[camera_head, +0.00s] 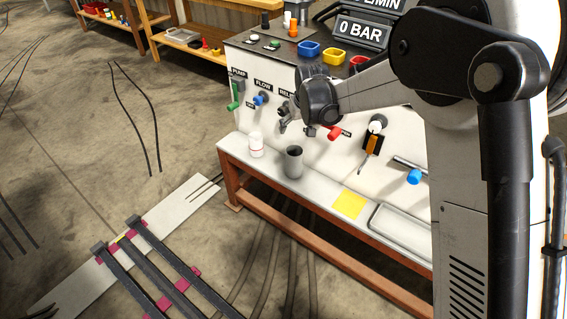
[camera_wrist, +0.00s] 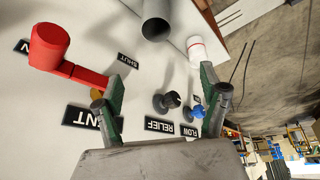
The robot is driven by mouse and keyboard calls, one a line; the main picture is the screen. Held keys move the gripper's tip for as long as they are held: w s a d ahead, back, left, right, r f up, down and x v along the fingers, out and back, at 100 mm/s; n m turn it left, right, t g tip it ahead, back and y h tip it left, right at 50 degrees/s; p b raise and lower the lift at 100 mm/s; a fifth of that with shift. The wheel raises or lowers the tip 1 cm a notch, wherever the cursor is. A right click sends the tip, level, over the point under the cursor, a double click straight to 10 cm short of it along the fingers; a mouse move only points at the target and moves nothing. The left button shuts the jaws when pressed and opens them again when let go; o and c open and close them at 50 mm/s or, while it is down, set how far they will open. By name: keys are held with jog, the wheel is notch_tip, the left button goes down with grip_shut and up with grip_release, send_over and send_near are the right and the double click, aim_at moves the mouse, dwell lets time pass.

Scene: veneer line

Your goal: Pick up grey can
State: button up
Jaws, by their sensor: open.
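The grey can (camera_head: 293,165) stands upright on the pale bench ledge (camera_head: 325,192) in the head view. In the wrist view the can (camera_wrist: 156,22) shows at the top edge, partly cut off, beyond my fingertips. My gripper (camera_head: 289,122) is above the can in the head view, in front of the panel and apart from the can. In the wrist view my gripper (camera_wrist: 164,72) is open, with its two green-padded fingers spread and nothing between them.
A white bottle (camera_head: 256,146) stands left of the can. A yellow square (camera_head: 349,203) and a shallow tray (camera_head: 402,230) lie to the right. The panel behind carries a red handle (camera_head: 331,132), a blue knob (camera_head: 260,98) and an orange-handled tool (camera_head: 371,145).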

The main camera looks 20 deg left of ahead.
send_near(296, 153)
jog(key=shift+g, duration=0.3)
jog(key=b+x, duration=0.3)
jog(key=x, duration=0.7)
jog(key=shift+w+r, duration=0.1)
jog(key=shift+b+x, duration=1.1)
jog(key=shift+x, duration=1.65)
jog(key=shift+d, duration=0.15)
jog(key=c, duration=1.3)
